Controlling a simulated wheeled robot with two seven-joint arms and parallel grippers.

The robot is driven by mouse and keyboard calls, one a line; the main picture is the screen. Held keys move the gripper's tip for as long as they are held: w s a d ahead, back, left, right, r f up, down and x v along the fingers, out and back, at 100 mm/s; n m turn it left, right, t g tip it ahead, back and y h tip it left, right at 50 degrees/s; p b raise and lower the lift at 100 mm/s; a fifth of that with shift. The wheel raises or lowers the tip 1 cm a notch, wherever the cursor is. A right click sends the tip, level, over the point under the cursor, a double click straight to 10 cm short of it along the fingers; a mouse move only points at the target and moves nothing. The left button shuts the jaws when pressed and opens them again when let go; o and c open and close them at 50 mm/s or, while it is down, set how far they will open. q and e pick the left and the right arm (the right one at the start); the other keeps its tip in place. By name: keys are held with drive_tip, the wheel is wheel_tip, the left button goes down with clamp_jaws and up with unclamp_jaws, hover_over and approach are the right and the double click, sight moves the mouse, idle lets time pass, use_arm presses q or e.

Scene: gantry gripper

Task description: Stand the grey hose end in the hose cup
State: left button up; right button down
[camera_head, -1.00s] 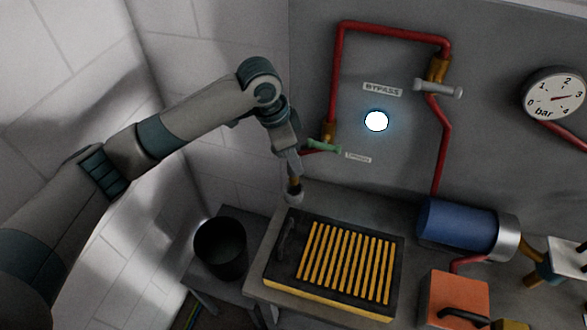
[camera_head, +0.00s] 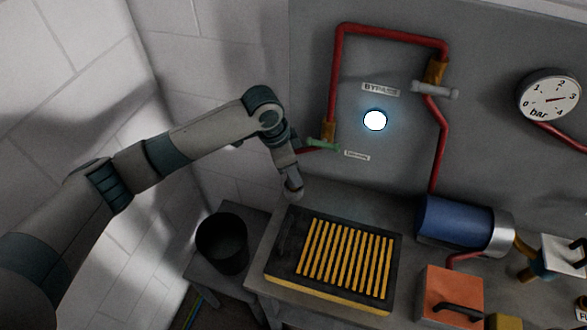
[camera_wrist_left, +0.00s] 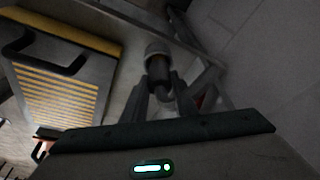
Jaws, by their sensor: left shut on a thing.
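My left gripper (camera_head: 292,180) is shut on the grey hose end (camera_wrist_left: 158,62), just behind the yellow-slatted tray. In the left wrist view its fingers (camera_wrist_left: 160,98) close around the darker part of the hose end, with the lighter grey collar beyond them. In the head view the hose end is small and mostly hidden by the gripper. A black, round, open-topped container (camera_head: 222,243), probably the hose cup, stands on a low grey stand, to the left of and below the gripper. The gripper is apart from it. My right gripper is out of view.
A black tray with yellow slats (camera_head: 345,260) lies on the grey bench, its handle at the left. A blue cylinder (camera_head: 460,222) and an orange block (camera_head: 452,293) are at the right. Red pipes (camera_head: 334,75) with a green-handled valve (camera_head: 322,144) run on the wall behind.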

use_arm(q)
drive_tip(key=shift+f, duration=0.1)
drive_tip(key=o, duration=1.1)
drive_tip(key=shift+o, duration=0.2)
drive_tip(key=b+v, duration=0.3)
drive_tip(key=v, duration=0.9)
drive_tip(key=shift+a, duration=0.1)
